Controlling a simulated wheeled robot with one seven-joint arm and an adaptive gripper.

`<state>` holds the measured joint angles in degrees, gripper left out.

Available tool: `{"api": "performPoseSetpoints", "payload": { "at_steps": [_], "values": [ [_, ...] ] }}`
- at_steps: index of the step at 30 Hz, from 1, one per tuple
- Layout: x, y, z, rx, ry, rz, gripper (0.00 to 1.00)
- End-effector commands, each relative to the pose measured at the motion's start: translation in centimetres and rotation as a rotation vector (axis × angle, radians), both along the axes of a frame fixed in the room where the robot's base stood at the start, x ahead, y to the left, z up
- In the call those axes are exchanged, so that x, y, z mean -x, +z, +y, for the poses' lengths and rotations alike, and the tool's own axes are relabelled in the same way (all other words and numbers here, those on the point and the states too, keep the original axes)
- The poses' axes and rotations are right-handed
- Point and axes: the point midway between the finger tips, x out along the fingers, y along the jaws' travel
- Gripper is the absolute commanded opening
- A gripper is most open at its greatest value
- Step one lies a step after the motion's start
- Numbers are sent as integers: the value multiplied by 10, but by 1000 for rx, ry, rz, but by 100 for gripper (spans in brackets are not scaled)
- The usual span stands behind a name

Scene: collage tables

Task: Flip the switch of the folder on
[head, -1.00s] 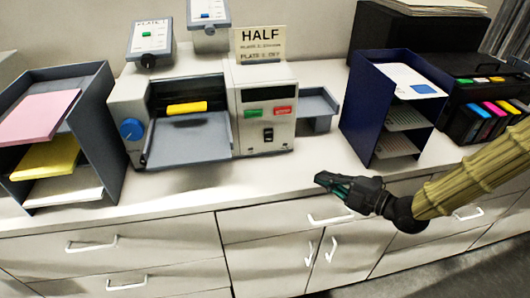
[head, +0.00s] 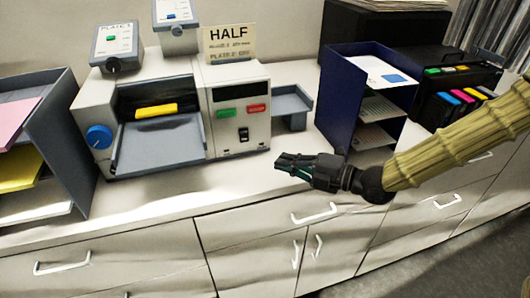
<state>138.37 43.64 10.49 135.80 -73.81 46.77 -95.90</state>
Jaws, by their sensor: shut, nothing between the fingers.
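The folder (head: 95,115) is a cream and grey machine on the counter, left of centre in the head view. Its front panel on the right has a dark display, a green button (head: 224,113), a red button (head: 256,108) and a black rocker switch (head: 243,134) below them. I cannot tell which way the switch is set. My gripper (head: 281,166) is shut and empty. It is in front of the counter's edge area, to the right of and lower than the switch in the picture, apart from the folder.
A blue paper rack (head: 341,100) stands right of the folder, behind my arm. A grey paper rack (head: 62,135) stands at the left. White drawers (head: 320,205) with handles are below the counter.

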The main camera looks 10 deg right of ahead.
Motion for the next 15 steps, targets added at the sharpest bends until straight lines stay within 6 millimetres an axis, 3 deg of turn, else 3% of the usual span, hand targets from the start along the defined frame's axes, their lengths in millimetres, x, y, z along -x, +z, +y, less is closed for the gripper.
{"api": "performPoseSetpoints", "payload": {
  "at_steps": [15],
  "values": [
    [-26,-4,39,0,1,3,0]
  ]
}}
